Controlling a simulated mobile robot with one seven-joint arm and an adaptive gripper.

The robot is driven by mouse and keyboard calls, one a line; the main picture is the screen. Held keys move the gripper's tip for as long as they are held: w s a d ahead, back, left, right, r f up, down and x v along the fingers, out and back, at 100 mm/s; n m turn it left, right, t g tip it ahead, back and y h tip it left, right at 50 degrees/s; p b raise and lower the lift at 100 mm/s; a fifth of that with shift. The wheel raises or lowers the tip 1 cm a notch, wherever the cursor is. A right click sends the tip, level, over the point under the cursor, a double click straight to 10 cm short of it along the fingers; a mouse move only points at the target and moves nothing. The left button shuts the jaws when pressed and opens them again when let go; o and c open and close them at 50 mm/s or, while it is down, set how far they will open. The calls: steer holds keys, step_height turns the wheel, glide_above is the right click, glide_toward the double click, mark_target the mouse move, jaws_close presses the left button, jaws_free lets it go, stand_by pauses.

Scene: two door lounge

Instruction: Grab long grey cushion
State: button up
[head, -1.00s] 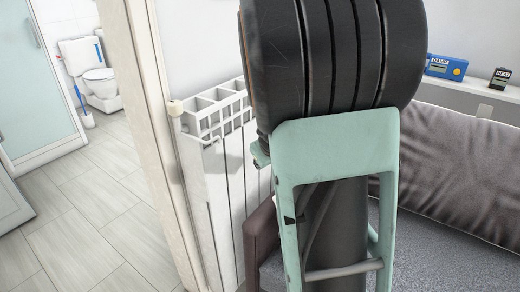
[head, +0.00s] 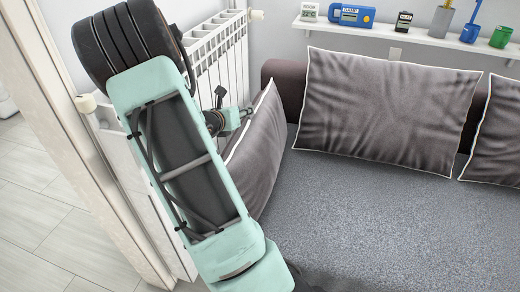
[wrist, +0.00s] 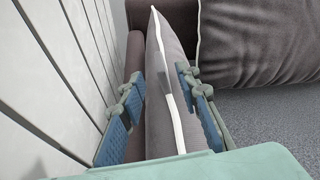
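A grey cushion with white piping (head: 262,150) stands on edge against the sofa's left arm, seen nearly edge-on in the head view. My gripper (head: 232,120) is at its upper left edge. In the wrist view, my gripper (wrist: 161,82) has its blue-padded fingers apart, one on each side of this cushion (wrist: 165,115). The left finger lies between the cushion and the sofa arm, with a gap to the cushion. The right finger is close to its other face; contact there is unclear. A wide grey cushion (head: 388,108) leans on the sofa back; it also shows in the wrist view (wrist: 250,40).
The sofa's grey seat (head: 380,210) is clear. A white radiator (head: 215,50) stands close on the left, beside the door frame (head: 75,130). Another grey cushion (head: 497,135) is at the right edge. A shelf (head: 400,34) holds small devices and pots.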

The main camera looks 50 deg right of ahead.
steer(key=b+x, duration=0.1)
steer(key=x, duration=0.5)
steer(key=shift+s, duration=0.1)
steer(key=shift+r, duration=0.1)
jaws_close()
steer(key=shift+r, duration=0.1)
